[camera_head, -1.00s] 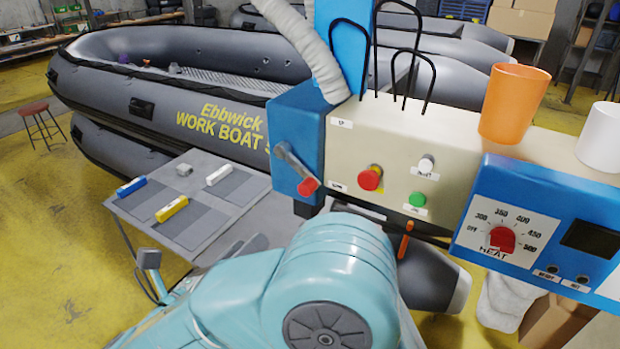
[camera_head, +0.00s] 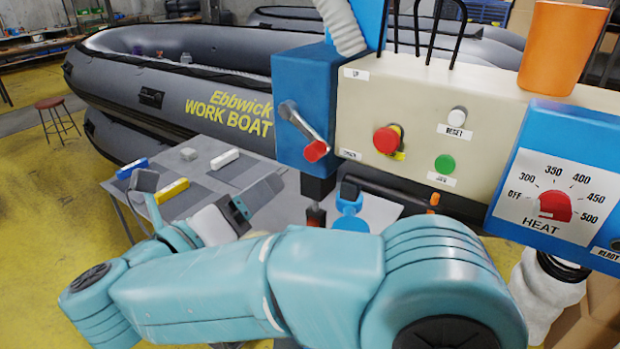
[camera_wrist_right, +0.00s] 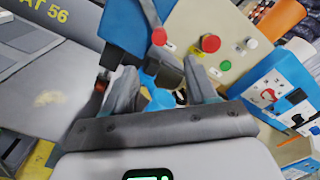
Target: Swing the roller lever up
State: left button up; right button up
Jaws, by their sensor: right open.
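The roller lever (camera_head: 302,127) is a grey arm with a red knob (camera_head: 316,151) on the blue box (camera_head: 306,90) at the left end of the cream machine. It slopes down to the right, its knob low. The panel beside it has an UP label (camera_head: 356,74) above and another label lower down. The lever's knob also shows in the right wrist view (camera_wrist_right: 159,37), beyond the fingers. My right gripper (camera_head: 262,194) is open and empty, below and left of the lever, apart from it. Its two fingers (camera_wrist_right: 162,68) show in the right wrist view. My left gripper is out of view.
The panel carries a red button (camera_head: 387,140), a green button (camera_head: 445,164) and a white RESET button (camera_head: 457,116). An orange cup (camera_head: 562,48) stands on top at the right. A grey table (camera_head: 205,150) with small blocks lies behind my gripper. A grey boat (camera_head: 180,85) is beyond.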

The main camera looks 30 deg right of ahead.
aim_at(310, 155)
jog(key=p+x, duration=0.5)
jog(key=x, duration=0.8)
jog(key=shift+s+d, duration=0.1)
jog(key=shift+w+d, duration=0.3)
jog(key=shift+d, duration=0.15)
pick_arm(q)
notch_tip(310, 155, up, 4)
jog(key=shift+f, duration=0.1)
pick_arm(e)
jog(key=shift+s, duration=0.1)
jog(key=shift+d+f, duration=0.1)
grip_shut()
